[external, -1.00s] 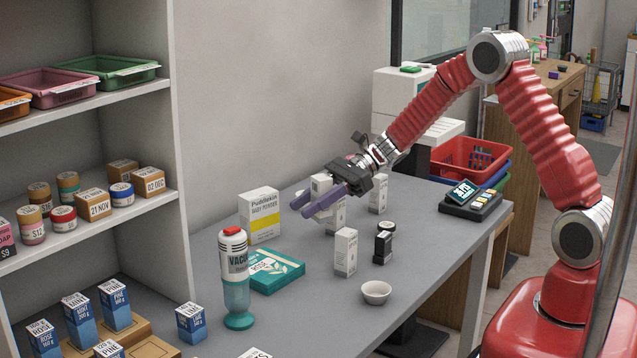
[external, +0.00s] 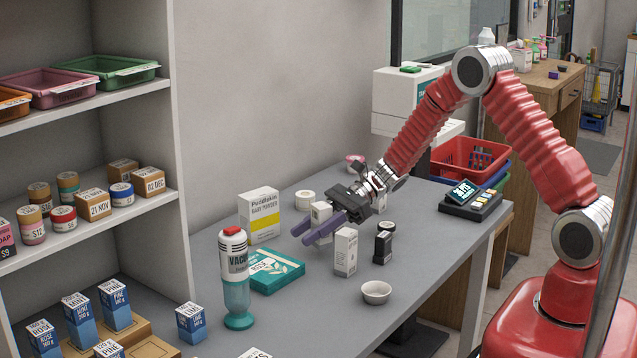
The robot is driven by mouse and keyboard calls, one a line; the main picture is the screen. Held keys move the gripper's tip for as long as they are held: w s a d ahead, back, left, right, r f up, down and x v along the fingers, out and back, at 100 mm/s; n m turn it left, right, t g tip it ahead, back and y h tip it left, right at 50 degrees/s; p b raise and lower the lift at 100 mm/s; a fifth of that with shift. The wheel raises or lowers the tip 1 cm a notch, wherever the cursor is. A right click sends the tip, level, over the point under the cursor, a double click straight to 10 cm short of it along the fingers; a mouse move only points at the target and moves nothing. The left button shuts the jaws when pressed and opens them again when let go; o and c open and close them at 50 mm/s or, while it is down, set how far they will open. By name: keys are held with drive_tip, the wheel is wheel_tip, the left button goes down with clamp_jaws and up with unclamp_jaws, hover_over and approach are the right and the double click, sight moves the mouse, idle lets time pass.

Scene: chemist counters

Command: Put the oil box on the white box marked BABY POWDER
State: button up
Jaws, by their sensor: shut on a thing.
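The white BABY POWDER box (external: 259,222), with a yellow band, stands upright on the grey counter near the wall. My gripper (external: 315,228), with purple fingers, is to its right and nearer the camera. It is shut on a small white box (external: 321,211), whose upper part shows above the fingers. Its label is too small to read, so I take it as the oil box. The fingers hide its lower part, and I cannot tell whether it touches the counter. A similar white box (external: 345,251) stands just right of the fingers.
A teal box (external: 273,272) lies flat, with a VACUUM bottle (external: 236,285) beside it. A white round jar (external: 305,200) is behind the fingers. The front counter strip is mostly clear.

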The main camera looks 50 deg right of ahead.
drive_tip(key=shift+f, duration=1.45)
drive_tip(key=shift+f, duration=0.1)
drive_tip(key=o, duration=1)
drive_tip(key=shift+o, duration=0.2)
drive_tip(key=shift+d, duration=0.1)
drive_tip(key=v, duration=1.2)
drive_tip(key=shift+s, duration=0.1)
